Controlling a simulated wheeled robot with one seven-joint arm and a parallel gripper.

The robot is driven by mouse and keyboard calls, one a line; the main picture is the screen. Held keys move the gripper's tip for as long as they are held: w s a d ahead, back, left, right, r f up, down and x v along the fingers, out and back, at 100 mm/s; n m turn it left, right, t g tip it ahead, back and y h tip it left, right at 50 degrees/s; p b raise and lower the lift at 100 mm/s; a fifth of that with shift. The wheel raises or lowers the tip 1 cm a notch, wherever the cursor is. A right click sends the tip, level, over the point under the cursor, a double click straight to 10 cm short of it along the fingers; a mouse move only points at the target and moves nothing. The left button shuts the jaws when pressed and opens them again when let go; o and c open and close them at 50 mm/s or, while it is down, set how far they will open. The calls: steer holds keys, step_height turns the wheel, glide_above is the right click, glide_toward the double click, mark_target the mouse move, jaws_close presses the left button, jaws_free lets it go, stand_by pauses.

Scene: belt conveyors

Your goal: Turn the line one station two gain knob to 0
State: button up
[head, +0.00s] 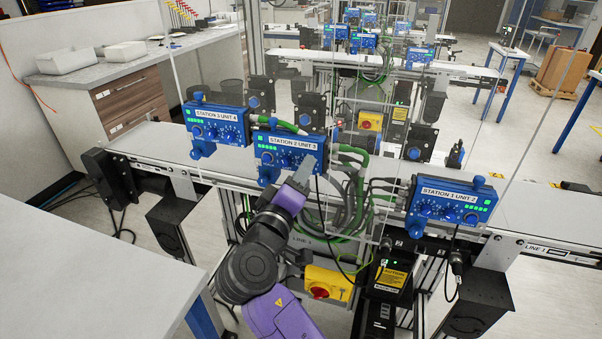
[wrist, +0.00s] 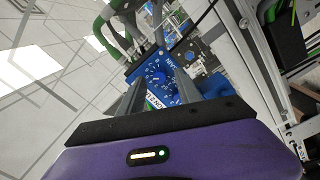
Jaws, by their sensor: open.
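The blue control box labelled "STATION 2 UNIT 3" (head: 289,143) is mounted on the front of the conveyor in the head view. Its small knobs are partly hidden by my arm there. In the wrist view, a blue panel (wrist: 150,98) marked "GAIN" appears tilted, with a round blue gain knob (wrist: 158,78) and white scale marks around it. My gripper (wrist: 159,76) is open, its two grey fingers reaching toward the panel on either side of the knob. I cannot tell whether they touch it. In the head view, my gripper (head: 305,174) is at the box's lower right.
"STATION 3 UNIT 4" (head: 217,127) is close on the left; "STATION 1 UNIT 2" (head: 452,200) is to the right. Green and grey cables (head: 345,195) hang just right of my gripper. A yellow switch box with a red knob (head: 328,284) is below. Clear panels stand above the conveyor (head: 150,143).

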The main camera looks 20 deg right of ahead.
steer(key=b+v, duration=0.1)
steer(key=v, duration=0.6)
steer(key=shift+s+b, duration=0.15)
steer(key=shift+b, duration=0.15)
steer(key=shift+a, duration=0.15)
